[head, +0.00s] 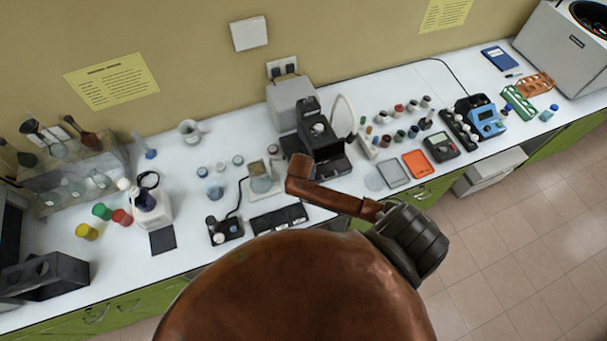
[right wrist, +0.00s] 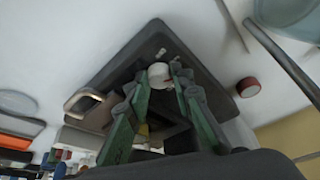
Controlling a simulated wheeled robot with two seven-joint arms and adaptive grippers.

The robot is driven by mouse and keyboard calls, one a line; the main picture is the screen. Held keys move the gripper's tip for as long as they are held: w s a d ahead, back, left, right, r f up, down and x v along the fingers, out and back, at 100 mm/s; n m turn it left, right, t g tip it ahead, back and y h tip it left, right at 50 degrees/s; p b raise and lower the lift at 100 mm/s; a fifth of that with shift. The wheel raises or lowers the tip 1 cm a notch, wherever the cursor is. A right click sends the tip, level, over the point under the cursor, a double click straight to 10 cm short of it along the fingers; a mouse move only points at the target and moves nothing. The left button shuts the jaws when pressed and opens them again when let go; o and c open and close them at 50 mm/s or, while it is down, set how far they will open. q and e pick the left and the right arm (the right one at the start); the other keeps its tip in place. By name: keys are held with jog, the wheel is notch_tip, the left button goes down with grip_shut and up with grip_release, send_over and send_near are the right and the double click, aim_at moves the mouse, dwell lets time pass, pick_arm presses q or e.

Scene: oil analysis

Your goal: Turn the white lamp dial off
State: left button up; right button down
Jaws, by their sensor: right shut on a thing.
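The white lamp dial (right wrist: 158,71) is a small round knob on a dark, flat instrument base (right wrist: 190,68) in the right wrist view. My right gripper (right wrist: 162,82) has green fingers, and their tips are closed on the two sides of the dial. In the head view, a dark microscope-like instrument (head: 337,167) stands on the bench beside the end of my brown right arm. I cannot pick out the dial or the right fingertips there. My left gripper shows in neither view.
The white bench (head: 190,255) carries several small jars, an orange tray (head: 417,164) and a grey tray (head: 393,174) right of the instrument. A black box with a cable (head: 226,231) stands left of it. A red cap (right wrist: 248,87) lies near the base.

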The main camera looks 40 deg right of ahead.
jog(key=shift+s+n+t+y, duration=0.1)
jog(key=shift+n+t+y, duration=0.2)
jog(key=shift+n, duration=0.7)
jog(key=shift+d, duration=0.1)
jog(key=c, duration=1.7)
grip_release()
